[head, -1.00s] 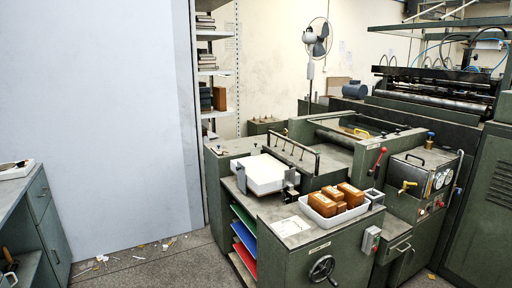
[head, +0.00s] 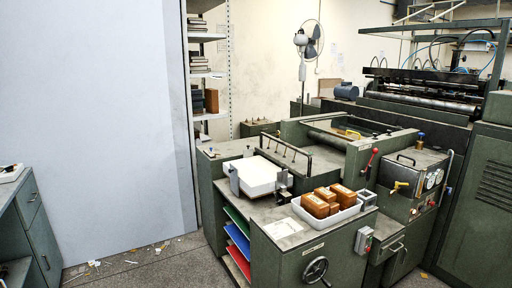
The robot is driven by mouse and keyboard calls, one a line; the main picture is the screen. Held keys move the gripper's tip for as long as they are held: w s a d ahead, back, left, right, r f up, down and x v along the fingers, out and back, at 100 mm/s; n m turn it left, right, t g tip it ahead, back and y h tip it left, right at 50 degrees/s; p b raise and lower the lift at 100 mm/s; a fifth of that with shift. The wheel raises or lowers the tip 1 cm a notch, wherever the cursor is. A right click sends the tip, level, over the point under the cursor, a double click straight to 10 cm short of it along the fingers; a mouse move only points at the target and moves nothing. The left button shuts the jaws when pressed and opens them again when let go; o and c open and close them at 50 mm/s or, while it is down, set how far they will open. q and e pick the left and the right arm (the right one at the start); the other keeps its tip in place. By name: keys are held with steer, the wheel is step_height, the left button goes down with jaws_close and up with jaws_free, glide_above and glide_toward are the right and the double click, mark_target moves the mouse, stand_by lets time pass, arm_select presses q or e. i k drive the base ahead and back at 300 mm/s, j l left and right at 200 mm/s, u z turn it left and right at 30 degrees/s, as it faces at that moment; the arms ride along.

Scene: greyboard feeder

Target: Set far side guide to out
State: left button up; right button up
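A white stack of board (head: 257,175) lies on top of the green feeder machine (head: 300,268). A grey metal guide plate (head: 234,180) stands upright against the stack's left side. A second metal bracket (head: 283,182) stands at its right front corner. I cannot tell for certain which of these is the far side guide, or whether either is set in or out. Neither of my grippers is in view.
A white tray (head: 330,214) with several brown blocks sits on the feeder's front right. A handwheel (head: 316,269) and a grey switch box (head: 364,240) project from its front. A dark rail (head: 286,149) stands behind the stack. Floor at left has scraps.

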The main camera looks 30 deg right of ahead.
mark_target(249, 153)
steer(key=i+z, duration=0.25)
steer(key=z, duration=0.15)
steer(key=i+z, duration=0.35)
steer(key=k+j, duration=0.05)
steer(key=k, duration=0.05)
